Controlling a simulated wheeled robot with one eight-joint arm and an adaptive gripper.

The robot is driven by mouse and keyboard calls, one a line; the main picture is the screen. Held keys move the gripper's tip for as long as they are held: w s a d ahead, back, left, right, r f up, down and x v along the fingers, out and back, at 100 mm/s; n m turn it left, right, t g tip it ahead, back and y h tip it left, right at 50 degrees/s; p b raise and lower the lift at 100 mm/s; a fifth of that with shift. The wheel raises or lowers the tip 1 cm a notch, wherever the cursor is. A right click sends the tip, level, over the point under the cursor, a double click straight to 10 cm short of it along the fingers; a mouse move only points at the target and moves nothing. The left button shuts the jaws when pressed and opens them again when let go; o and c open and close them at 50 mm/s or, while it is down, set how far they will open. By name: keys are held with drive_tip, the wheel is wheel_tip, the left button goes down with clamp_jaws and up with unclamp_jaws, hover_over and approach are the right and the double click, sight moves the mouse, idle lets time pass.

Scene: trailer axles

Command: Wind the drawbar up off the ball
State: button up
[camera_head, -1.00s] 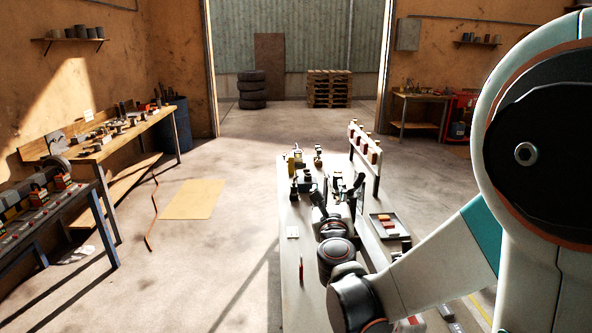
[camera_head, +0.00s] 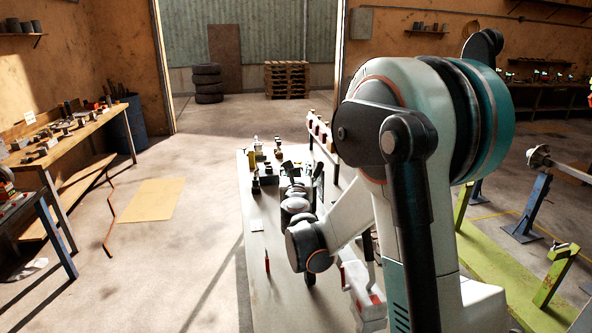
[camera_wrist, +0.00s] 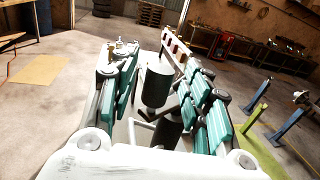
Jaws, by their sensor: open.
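My gripper (camera_head: 303,174) is over the long pale bench in the head view, with its fingers spread. In the wrist view its teal-padded fingers (camera_wrist: 152,58) stand apart on the left and right. A dark grey upright cylinder (camera_wrist: 157,86) shows between them, with pale bars below it. I cannot tell whether the fingers touch it, or whether it belongs to the drawbar's winding gear. I cannot make out the drawbar or the ball for certain in either view. My arm covers much of the bench's right side in the head view.
The long pale bench (camera_head: 258,292) carries small parts and an upright rack (camera_head: 321,132). A wooden workbench (camera_head: 90,130) stands left. A green frame (camera_head: 500,262) and a blue stand (camera_head: 527,212) holding an axle (camera_head: 541,156) are right. The floor left of the bench is mostly open.

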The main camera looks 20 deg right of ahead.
drive_tip(key=shift+x, duration=0.85)
clamp_jaws()
drive_tip(key=shift+s+d+y, duration=0.15)
drive_tip(key=shift+y, duration=0.15)
drive_tip(key=shift+s+n+t+y+b, duration=0.2)
drive_tip(key=shift+n+t+y+b, duration=0.15)
drive_tip(key=shift+n+y, duration=0.35)
